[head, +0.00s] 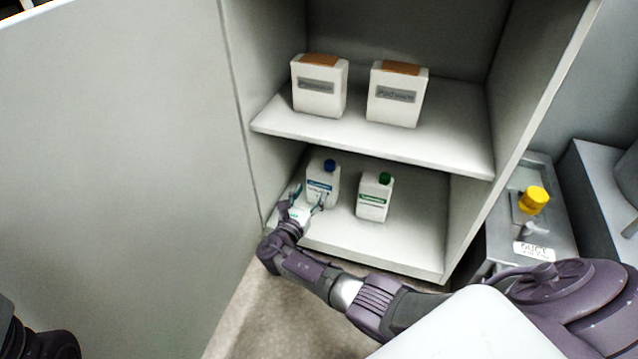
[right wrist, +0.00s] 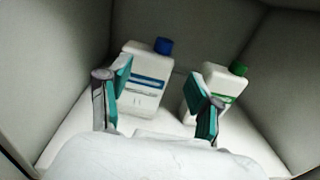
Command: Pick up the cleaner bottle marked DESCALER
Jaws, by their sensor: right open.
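Two white bottles stand upright on the cabinet's lower shelf. One has a blue cap and a blue label (head: 322,184); the other, to its right, has a green cap and a green label (head: 374,198). The lettering is too small to read surely, so I cannot tell which says DESCALER. My right gripper (head: 308,196) is open and empty, just in front of the blue-capped bottle. In the right wrist view the blue-capped bottle (right wrist: 146,82) stands beyond the left finger and the gap; the green-capped bottle (right wrist: 232,86) is partly behind the right finger. My left gripper is not in view.
The upper shelf (head: 290,125) holds two white boxes with brown tops (head: 319,88), (head: 397,96). Cabinet side walls close in the lower shelf (head: 405,235). A grey unit with a yellow knob (head: 536,199) stands to the right. The shelf right of the green-capped bottle is clear.

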